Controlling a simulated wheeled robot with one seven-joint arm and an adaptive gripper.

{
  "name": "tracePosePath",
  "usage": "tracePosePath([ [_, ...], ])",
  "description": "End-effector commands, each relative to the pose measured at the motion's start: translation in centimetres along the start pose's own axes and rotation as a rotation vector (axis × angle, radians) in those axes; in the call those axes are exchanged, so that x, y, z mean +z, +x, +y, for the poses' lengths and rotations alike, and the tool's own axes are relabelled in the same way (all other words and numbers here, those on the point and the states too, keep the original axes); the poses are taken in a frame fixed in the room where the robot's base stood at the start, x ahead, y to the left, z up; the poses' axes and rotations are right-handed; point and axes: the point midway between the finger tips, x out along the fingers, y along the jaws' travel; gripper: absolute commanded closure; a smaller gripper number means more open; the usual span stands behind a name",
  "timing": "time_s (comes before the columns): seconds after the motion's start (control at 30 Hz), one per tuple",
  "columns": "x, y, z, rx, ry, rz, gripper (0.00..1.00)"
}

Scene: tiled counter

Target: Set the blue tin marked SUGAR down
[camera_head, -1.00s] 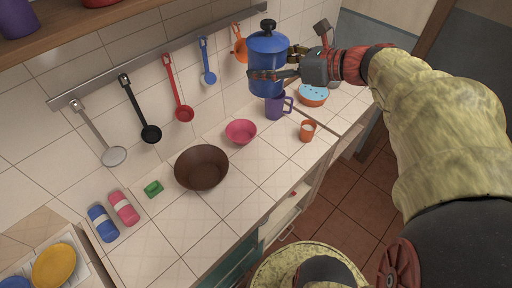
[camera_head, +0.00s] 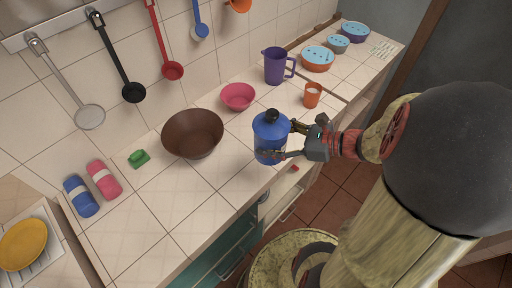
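The blue tin (camera_head: 270,138) with a black knob on its lid is upright over the front part of the tiled counter (camera_head: 213,190), right of the brown bowl. No marking on it is legible. My gripper (camera_head: 283,142) reaches in from the right, with its fingers around the tin's side, one in front and one behind. I cannot tell whether the tin's base touches the counter or hangs just above it.
The brown bowl (camera_head: 192,134), pink bowl (camera_head: 238,96), orange cup (camera_head: 312,95) and purple jug (camera_head: 275,66) stand around the tin. A green sponge (camera_head: 138,158) lies further left. Counter between brown bowl and front edge is clear.

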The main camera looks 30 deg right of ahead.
Motion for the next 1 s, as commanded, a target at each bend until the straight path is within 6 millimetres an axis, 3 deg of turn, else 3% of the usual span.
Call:
tracePosePath([
  [0.17, -0.9, 1.8, -1.4, 0.005, -0.002, -0.001, 0.73],
  [0.47, -2.4, 6.7, -6.6, 0.005, -0.001, -0.001, 0.73],
  [0.63, -4.5, 9.1, -8.6, 0.004, 0.001, -0.001, 0.73],
  [1.0, -6.2, 11.1, -10.4, 0.001, -0.001, -0.001, 0.73],
])
